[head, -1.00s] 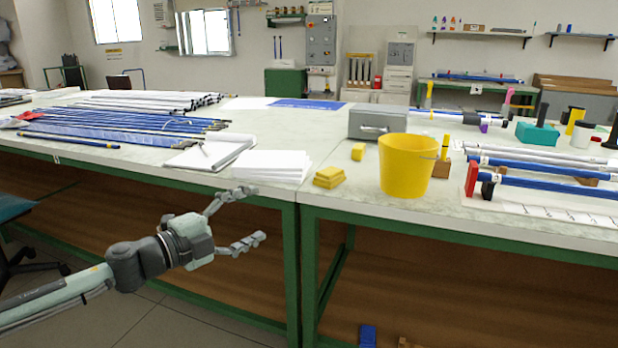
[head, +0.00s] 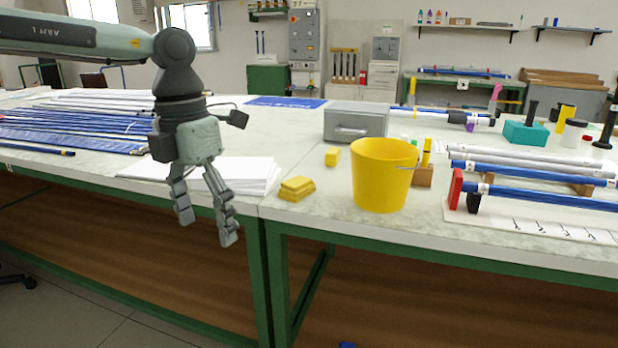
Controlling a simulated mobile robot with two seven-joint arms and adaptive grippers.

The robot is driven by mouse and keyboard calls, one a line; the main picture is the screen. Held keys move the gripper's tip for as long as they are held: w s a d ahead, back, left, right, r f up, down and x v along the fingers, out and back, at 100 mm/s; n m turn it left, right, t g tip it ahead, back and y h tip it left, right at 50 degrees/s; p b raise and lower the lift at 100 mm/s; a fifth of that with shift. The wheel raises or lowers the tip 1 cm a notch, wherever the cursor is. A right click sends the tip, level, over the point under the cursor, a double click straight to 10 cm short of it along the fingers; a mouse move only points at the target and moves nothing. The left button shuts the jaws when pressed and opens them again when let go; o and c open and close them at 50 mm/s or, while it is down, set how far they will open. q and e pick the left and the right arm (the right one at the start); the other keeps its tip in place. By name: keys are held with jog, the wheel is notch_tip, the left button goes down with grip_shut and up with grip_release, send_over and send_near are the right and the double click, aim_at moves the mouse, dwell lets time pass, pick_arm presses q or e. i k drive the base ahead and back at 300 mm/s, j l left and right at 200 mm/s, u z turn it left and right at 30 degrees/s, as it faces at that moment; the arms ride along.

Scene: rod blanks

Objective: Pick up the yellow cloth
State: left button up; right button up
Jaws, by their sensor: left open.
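The yellow cloth (head: 297,188) looks like a small folded stack lying flat near the front edge of the table, left of the yellow bucket (head: 381,175). My left gripper (head: 207,228) points downward with its two fingers apart and nothing between them. It is left of the cloth, in front of the table's front edge and the white paper stack, and does not touch the cloth. The cloth is in full view. My right gripper is not in view.
A small yellow block (head: 332,156) and a grey metal box (head: 355,121) are behind the cloth. White paper (head: 258,176) lies left of it. Blue and white rods (head: 535,170) on supports stand right of the bucket. Bundled rods (head: 80,125) cover the left table.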

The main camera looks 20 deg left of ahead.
aim_at(296, 188)
jog(key=i, duration=1.1)
